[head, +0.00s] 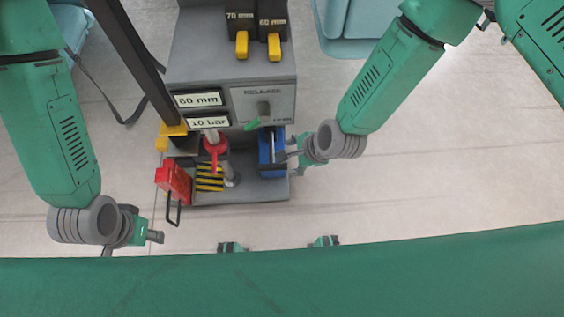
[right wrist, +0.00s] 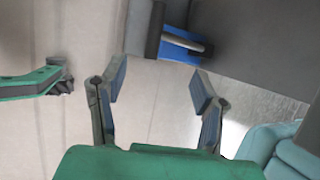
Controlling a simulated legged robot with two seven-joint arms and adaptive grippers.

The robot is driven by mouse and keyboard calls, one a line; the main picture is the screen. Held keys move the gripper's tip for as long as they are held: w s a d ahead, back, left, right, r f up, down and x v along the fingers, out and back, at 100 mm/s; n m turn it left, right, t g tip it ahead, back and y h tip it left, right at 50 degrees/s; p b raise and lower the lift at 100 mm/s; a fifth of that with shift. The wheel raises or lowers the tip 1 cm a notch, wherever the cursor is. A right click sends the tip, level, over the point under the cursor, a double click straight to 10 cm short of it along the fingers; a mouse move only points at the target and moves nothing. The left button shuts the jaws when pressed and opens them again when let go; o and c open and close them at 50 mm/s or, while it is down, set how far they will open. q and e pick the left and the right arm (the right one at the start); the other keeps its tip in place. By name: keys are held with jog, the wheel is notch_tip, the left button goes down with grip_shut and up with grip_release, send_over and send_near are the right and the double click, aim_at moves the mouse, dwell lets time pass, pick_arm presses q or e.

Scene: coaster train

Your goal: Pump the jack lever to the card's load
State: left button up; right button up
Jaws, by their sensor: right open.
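A grey console (head: 220,55) carries two cards, one reading what looks like 60 mm (head: 198,99) and one reading 10 bar (head: 208,121). At its lower right is a blue unit (head: 264,150) with a metal bar; it also shows in the right wrist view (right wrist: 177,50). A red lever-like part (head: 215,146) stands left of it. I cannot tell which part is the jack lever. My right gripper (head: 291,150) is beside the blue unit; its fingers are apart and empty in the wrist view (right wrist: 155,88). My left gripper (head: 150,236) is low left, below the red box; its fingers are unclear.
A red box (head: 174,181) with a black handle is at the console's left. A yellow-black striped plate (head: 209,178) lies in the recess. A green release lever (head: 254,123) sticks out above the blue unit. Black blocks with yellow tabs (head: 257,40) stand on top. Floor to the right is clear.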

aim_at(275, 164)
jog(key=b+x, duration=0.5)
jog(key=x, duration=0.7)
jog(key=shift+d+f, duration=0.1)
jog(key=shift+f, duration=0.15)
jog(key=shift+w+a+f, duration=0.15)
jog(key=shift+a+f, duration=0.15)
jog(key=shift+f, duration=0.05)
